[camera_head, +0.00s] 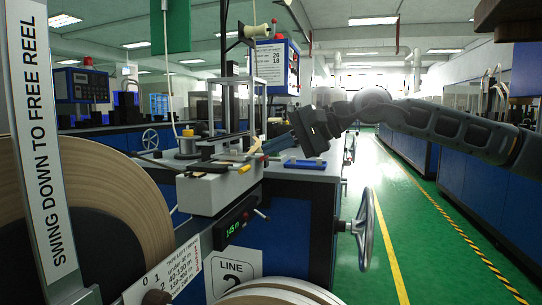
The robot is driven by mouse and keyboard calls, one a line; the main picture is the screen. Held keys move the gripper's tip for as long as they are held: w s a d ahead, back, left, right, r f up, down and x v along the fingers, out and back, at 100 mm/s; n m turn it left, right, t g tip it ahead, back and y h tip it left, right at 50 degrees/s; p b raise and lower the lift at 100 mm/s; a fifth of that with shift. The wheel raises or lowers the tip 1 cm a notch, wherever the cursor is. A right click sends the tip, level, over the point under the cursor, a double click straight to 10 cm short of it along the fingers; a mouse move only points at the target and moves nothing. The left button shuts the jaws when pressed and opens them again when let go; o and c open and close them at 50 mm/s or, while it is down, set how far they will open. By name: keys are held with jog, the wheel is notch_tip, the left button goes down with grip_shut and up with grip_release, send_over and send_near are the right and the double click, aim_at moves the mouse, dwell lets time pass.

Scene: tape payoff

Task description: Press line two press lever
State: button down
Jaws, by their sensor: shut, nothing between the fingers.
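The line two station (220,190) is a grey block on a blue bench in the middle, above a "LINE 2" sign (236,280). A press-like frame (238,105) with a black upright stands behind it. I cannot tell for sure which is the press lever. My gripper (300,131) reaches in from the right, above the bench's right end. It is shut and empty, and appears apart from the levers. Its fingertips are dark and hard to make out.
A large tape reel (105,190) and a "SWING DOWN TO FREE REEL" arm (45,140) fill the left. A handwheel (363,228) juts from the bench's right side. A display box (275,67) stands behind. The green aisle (410,225) at right is clear.

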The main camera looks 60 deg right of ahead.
jog(key=shift+s+f+b, duration=0.1)
jog(key=shift+f+b, duration=0.5)
dwell(0.3)
